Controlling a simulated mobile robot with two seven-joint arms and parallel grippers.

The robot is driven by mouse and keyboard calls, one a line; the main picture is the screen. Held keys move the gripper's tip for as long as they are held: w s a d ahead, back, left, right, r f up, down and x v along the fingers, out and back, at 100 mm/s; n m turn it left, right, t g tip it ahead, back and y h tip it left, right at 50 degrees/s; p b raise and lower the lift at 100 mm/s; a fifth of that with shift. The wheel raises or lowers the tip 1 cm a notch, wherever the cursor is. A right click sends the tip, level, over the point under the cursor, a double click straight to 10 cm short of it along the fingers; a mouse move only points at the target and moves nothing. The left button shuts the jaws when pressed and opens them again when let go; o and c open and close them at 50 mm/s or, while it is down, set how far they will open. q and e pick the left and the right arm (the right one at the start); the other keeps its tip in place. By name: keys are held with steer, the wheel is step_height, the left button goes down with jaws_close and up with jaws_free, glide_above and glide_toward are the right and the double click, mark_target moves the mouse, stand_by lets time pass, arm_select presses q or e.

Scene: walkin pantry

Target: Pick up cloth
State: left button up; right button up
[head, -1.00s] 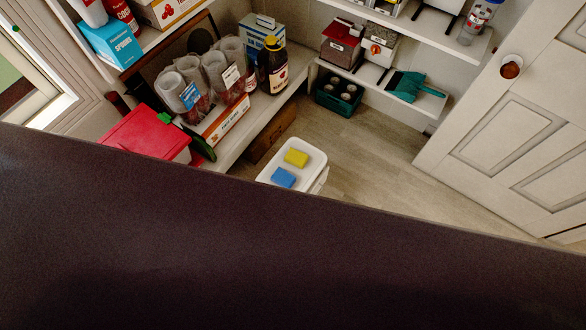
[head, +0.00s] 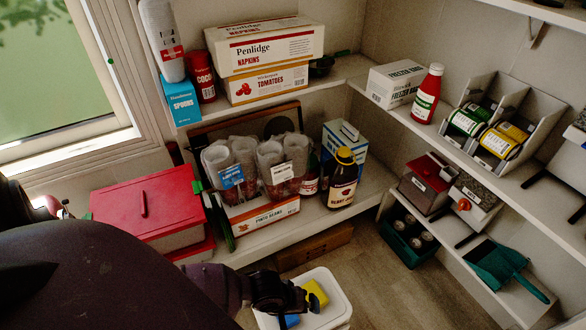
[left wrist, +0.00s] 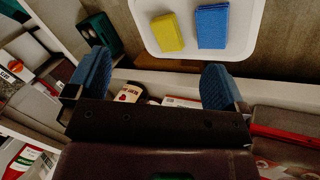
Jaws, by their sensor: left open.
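A yellow block-like piece (head: 315,294) and a blue one (head: 290,320) lie on a white container's top (head: 338,299) at the bottom of the head view. In the left wrist view the yellow piece (left wrist: 167,32) and the flat blue piece (left wrist: 212,27) lie side by side on the white top (left wrist: 250,46). I cannot tell for sure which is the cloth. My left gripper (head: 292,299) is over the container and partly hides both pieces in the head view. Its blue finger pads (left wrist: 155,84) are wide apart with nothing between them. My right gripper is out of view.
A red-lidded box (head: 145,205) stands at left beside shelves with bagged cups (head: 240,165) and a dark bottle (head: 343,180). A teal dustpan (head: 495,265) lies on the lower right shelf. Wooden floor (head: 385,285) is clear right of the container.

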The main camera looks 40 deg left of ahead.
arm_select(q)
steer(key=a+f+n+g+y+b, duration=0.1)
steer(key=a+f+n, duration=0.1)
steer(key=f, duration=0.1)
steer(key=w+a+f+n+g+y+b, duration=0.1)
steer(key=a+f+b, duration=0.1)
steer(key=f, duration=0.2)
steer(key=w+a+f+n+g+b, duration=0.1)
steer(key=a+f+n+b, duration=0.1)
steer(key=a+f, duration=0.1)
steer(key=shift+w+f+n+g+y, duration=0.1)
steer(key=shift+f+n+g+y, duration=0.25)
steer(key=shift+f, duration=0.25)
step_height(320, 180, down, 5)
steer(key=shift+d+f+b, duration=0.1)
steer(key=shift+b, duration=1.15)
steer(key=shift+f, duration=0.4)
steer(key=f+b, duration=0.3)
steer(key=f, duration=0.1)
steer(key=shift+d, duration=0.2)
steer(key=shift+f, duration=0.2)
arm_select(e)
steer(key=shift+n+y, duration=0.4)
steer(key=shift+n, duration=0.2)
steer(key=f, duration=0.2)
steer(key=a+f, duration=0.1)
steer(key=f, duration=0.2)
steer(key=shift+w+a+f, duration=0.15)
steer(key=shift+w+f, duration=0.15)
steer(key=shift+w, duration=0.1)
